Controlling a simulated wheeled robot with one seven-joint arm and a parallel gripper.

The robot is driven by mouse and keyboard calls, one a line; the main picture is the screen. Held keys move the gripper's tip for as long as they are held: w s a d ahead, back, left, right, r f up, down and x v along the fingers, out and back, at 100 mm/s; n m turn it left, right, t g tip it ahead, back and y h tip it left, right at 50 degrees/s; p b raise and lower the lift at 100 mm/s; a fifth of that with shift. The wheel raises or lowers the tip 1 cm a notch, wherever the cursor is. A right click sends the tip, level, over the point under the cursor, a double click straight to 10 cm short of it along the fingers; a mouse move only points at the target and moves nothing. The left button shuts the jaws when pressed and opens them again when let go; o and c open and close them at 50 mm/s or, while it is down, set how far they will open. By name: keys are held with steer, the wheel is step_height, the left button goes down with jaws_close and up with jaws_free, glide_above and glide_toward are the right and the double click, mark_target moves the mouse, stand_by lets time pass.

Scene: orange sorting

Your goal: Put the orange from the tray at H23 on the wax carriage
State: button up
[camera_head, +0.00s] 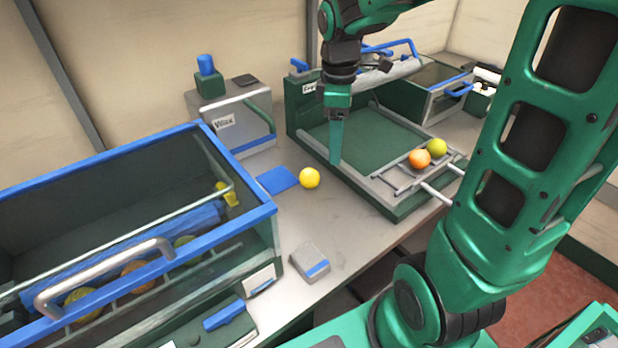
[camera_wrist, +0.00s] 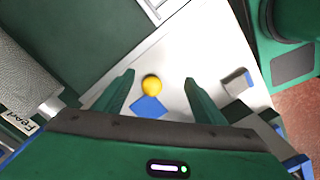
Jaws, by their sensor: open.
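My gripper (camera_head: 335,155) hangs over the left edge of the green machine bed (camera_head: 370,142). In the wrist view my gripper (camera_wrist: 159,79) is open with nothing held. A yellow fruit (camera_head: 309,178) lies on the bench beside a blue pad (camera_head: 277,180); in the wrist view the yellow fruit (camera_wrist: 151,86) appears between the fingers, below them. An orange fruit (camera_head: 420,159) and a yellow-green fruit (camera_head: 436,147) rest on the metal rails at the bed's right end. A box labelled Wax (camera_head: 238,112) stands behind the pad. I see no readable H23 label.
A blue-framed glass case (camera_head: 262,212) at left holds several fruits behind its front handle (camera_head: 105,275). A small grey block (camera_head: 310,263) with a blue stripe sits near the bench front. The bench around the yellow fruit is mostly clear. More machinery stands at the back right.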

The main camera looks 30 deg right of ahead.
mark_target(310, 170)
steer(key=w+a+f+n, duration=0.1)
steer(key=w+a+n, duration=0.4)
steer(key=f, duration=1.1)
steer(key=shift+d, duration=0.25)
steer(key=shift+r, duration=0.1)
steer(key=c, duration=1.3)
steer(key=shift+o, duration=0.2)
